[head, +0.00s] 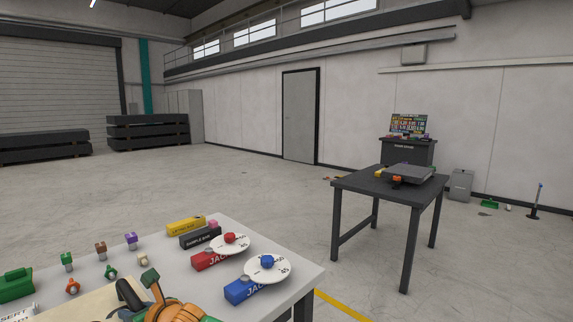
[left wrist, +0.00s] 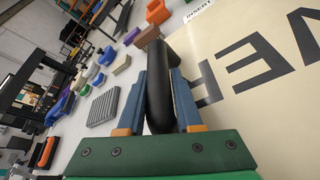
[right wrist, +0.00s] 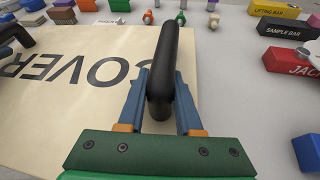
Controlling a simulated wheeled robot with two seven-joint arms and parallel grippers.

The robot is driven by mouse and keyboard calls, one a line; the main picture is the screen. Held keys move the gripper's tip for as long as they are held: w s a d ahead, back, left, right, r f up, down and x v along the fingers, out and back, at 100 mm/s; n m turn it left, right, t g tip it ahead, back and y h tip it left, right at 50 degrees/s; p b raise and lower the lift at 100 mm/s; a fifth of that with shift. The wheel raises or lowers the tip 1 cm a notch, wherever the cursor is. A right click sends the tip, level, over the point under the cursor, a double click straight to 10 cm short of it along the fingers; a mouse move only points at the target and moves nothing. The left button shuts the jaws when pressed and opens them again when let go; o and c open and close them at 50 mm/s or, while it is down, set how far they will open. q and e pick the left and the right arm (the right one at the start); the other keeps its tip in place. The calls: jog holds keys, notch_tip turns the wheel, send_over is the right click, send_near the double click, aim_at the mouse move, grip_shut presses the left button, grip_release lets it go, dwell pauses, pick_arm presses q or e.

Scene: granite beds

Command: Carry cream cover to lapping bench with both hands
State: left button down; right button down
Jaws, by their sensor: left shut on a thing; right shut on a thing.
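The cream cover (head: 92,304) is a flat board with black lettering, low in the head view, at the pale table. It also shows in the left wrist view (left wrist: 235,62) and the right wrist view (right wrist: 50,95). My left gripper (left wrist: 158,76) is shut on one black bar handle of the cover. My right gripper (right wrist: 160,76) is shut on the other black handle (head: 128,293). My left gripper is outside the head view. Whether the cover touches the table is unclear. A dark table (head: 350,184), perhaps the lapping bench, stands to the right with a grey plate (head: 408,172) on it.
The pale table (head: 225,285) holds red (head: 207,261) and blue (head: 240,291) blocks with white discs, a yellow bar (head: 186,226), a black bar (head: 200,237) and several small coloured pieces. Open floor lies between the tables. A dark cabinet (head: 408,152) stands behind.

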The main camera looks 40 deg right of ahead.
pick_arm(q)
jog(key=shift+d, duration=0.15)
dwell(0.3)
jog(key=shift+d, duration=0.25)
pick_arm(e)
jog(key=shift+d, duration=0.25)
